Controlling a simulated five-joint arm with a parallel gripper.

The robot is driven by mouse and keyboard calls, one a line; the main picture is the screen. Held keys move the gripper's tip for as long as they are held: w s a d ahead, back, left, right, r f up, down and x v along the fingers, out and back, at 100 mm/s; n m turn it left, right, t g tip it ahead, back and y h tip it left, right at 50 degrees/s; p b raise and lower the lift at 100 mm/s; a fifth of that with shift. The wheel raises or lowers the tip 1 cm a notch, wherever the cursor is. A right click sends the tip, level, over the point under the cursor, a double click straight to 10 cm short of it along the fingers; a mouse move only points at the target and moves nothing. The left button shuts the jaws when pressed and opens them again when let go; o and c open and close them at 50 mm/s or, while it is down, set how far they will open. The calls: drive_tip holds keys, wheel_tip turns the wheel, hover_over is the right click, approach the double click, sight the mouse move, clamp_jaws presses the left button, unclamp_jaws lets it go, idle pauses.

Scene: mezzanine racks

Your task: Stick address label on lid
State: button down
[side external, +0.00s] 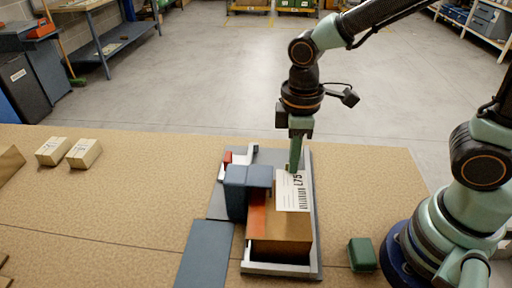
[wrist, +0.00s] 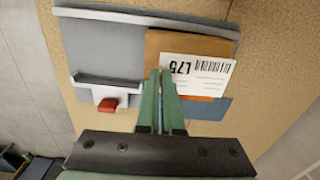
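The address label (side external: 292,190) is white with a barcode and "L75". It is over the right part of the brown box's lid (side external: 281,225); whether it touches the lid is unclear. It also shows in the wrist view (wrist: 207,77), with the lid (wrist: 190,43) behind it. My gripper (side external: 295,168) points down at the label's far end in the side view. Its green fingers (wrist: 160,75) are nearly together at the label's edge in the wrist view and appear shut on it. The tips partly hide that edge.
A blue block (side external: 236,190) stands against the box's left side by an orange strip (side external: 257,215). A grey fixture (side external: 316,240) frames the box, with a red piece (side external: 228,158) behind. A green block (side external: 362,254) sits at right. Two small boxes (side external: 84,153) lie far left.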

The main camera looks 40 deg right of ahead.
sight(292, 176)
drive_tip(key=shift+f, duration=2.35)
drive_tip(key=shift+f, duration=0.5)
idle(0.8)
drive_tip(key=c, duration=0.7)
unclamp_jaws()
drive_tip(key=shift+r, duration=0.1)
drive_tip(key=shift+r, duration=3.45)
